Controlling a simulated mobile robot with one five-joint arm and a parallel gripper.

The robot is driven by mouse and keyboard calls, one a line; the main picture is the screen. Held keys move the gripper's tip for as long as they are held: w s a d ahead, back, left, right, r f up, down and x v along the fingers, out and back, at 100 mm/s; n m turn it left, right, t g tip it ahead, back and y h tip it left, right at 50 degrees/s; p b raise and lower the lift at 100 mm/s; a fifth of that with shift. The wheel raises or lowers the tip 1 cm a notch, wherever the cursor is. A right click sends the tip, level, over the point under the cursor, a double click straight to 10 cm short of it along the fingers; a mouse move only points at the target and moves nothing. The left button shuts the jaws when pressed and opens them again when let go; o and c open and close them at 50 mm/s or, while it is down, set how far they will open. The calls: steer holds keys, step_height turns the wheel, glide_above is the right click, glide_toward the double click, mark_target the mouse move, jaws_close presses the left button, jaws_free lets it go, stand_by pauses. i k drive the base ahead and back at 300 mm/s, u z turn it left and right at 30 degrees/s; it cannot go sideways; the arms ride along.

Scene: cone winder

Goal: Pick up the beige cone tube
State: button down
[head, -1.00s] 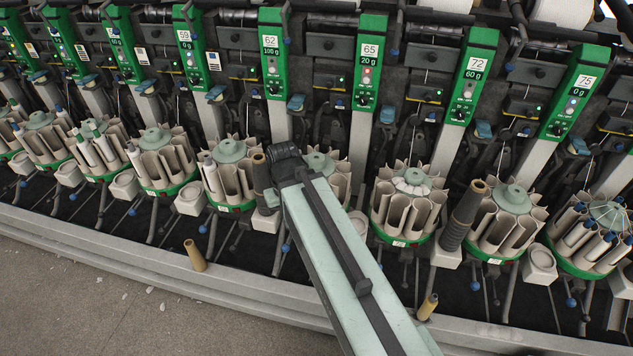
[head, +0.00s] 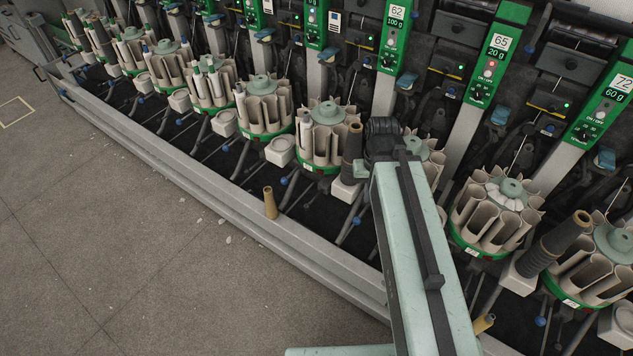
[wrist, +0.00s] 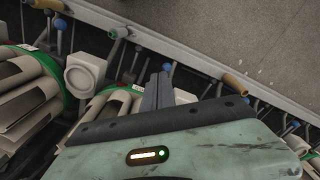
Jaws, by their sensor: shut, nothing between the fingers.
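A beige cone tube (head: 270,202) stands on the grey ledge at the front of the machine in the head view, left of my arm. A second yellowish-beige tube (head: 484,323) shows partly beside my arm at the lower right. In the wrist view, a beige tube (wrist: 235,83) lies across the picture near the grey ledge, right of my fingertips and apart from them; I cannot tell which tube it is. My gripper (wrist: 156,90) is shut and empty in the wrist view. In the head view my arm hides it.
Round magazines of pale tubes (head: 264,106) line the machine. A dark grey cone (head: 352,150) stands on a white block near my arm, and another dark cone (head: 555,245) stands at the right. The floor (head: 130,240) at left is open, with small white scraps.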

mark_target(272, 211)
steer(key=k, duration=1.25)
steer(key=u, duration=0.5)
steer(key=i, duration=1.55)
steer(key=u, duration=1.1)
steer(key=i, duration=1)
steer(key=u, duration=0.1)
steer(key=k, duration=0.75)
steer(key=u, duration=0.2)
steer(key=i, duration=0.75)
steer(key=z, duration=0.05)
